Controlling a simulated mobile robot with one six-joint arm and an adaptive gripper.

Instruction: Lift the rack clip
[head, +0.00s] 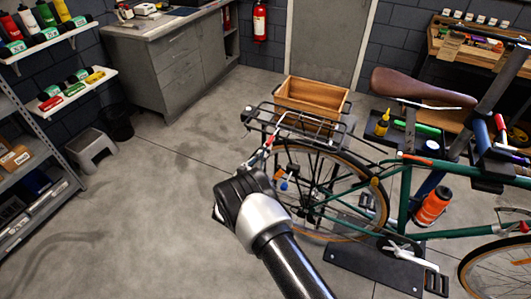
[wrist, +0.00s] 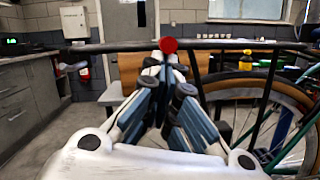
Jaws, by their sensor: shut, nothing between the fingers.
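The rear rack (head: 322,131) of the green bicycle is a black tube frame above the back wheel. A red round knob (wrist: 168,45), which looks like the end of the rack clip, shows at the rack's near bar in the wrist view. A small red part (head: 269,140) shows there in the head view too. My gripper (wrist: 163,66) is shut and empty, its fingertips just below the knob and close to it. I cannot tell whether they touch it. My fingers hide part of the rack bar and whatever lies behind them.
A wooden crate (head: 312,97) stands beyond the rack. A shelf unit (head: 35,195), a grey step stool (head: 92,150) and a cabinet (head: 175,65) stand left. The floor left of the bike is clear.

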